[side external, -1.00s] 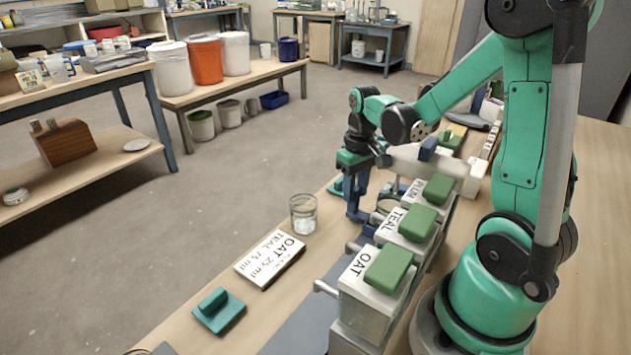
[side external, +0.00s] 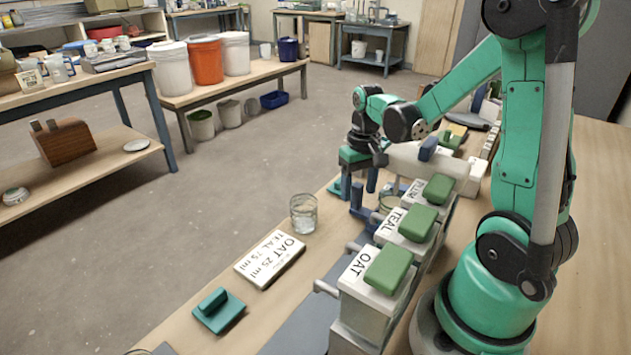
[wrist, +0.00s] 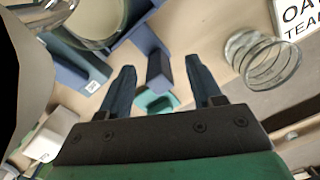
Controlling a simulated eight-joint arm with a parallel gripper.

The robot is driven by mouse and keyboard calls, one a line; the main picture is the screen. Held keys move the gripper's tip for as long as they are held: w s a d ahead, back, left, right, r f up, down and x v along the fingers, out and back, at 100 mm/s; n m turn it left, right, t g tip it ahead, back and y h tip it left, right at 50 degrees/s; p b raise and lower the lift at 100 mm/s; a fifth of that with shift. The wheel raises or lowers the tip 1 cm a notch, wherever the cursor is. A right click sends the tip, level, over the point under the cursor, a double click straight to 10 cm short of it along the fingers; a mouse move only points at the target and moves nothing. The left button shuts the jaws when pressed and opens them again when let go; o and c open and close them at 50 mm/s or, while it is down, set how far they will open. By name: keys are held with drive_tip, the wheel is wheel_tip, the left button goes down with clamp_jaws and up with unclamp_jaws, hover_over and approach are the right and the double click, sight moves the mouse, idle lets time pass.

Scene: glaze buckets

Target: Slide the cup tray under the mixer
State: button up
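My gripper (side external: 359,182) points down at the far end of the row of dispensers. In the wrist view its two dark blue fingers (wrist: 161,88) are apart, with a blue upright handle (wrist: 159,70) seen between them and gaps on both sides. The handle seems to belong to the blue cup tray (side external: 364,216), partly hidden by the dispensers. A clear cup (wrist: 97,18) stands by the tray's blue parts; its rim also shows in the side view (side external: 388,202). A white machine with a blue knob (side external: 407,158), apparently the mixer, is just beyond.
Dispensers with green lids (side external: 388,270) line the right, the nearer ones labelled OAT and TEAL. Bare wood lies between the glass and the gripper.

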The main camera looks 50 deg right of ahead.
drive_tip(key=n, duration=0.2)
drive_tip(key=d+n, duration=0.2)
drive_tip(key=n, duration=0.1)
drive_tip(key=shift+w+r+n+h, duration=0.15)
drive_tip(key=shift+w+n+h, duration=0.1)
drive_tip(key=shift+n+h, duration=0.05)
wheel_tip(320, 180, up, 7)
drive_tip(key=shift+a, duration=0.2)
drive_tip(key=a+r+t, duration=0.1)
drive_tip(key=a+t, duration=0.6)
drive_tip(key=a, duration=0.9)
drive_tip(key=shift+w+r, duration=0.15)
drive_tip(key=shift+r, duration=0.1)
